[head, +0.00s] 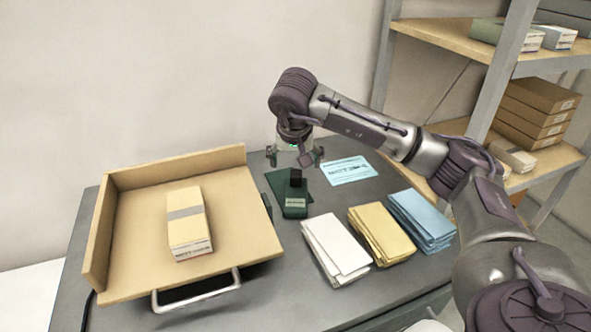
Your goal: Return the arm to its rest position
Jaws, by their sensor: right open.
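My right arm reaches in from the right side of the head view, over the back of the grey table. My right gripper (295,156) points down and is open, with its fingers apart and nothing seen between them. It is above the dark green stamp-like unit (295,207) with a black top, which stands on the table near a dark green flat piece (277,184). I cannot tell the exact height of the gripper above them. My left gripper is not in view.
A wooden tray (130,275) with a metal handle holds a banded box (187,225). White (333,247), yellow (380,235) and blue (422,219) stacks lie at the right. A blue card (349,170) lies behind them. Shelves (445,38) with boxes stand at the right.

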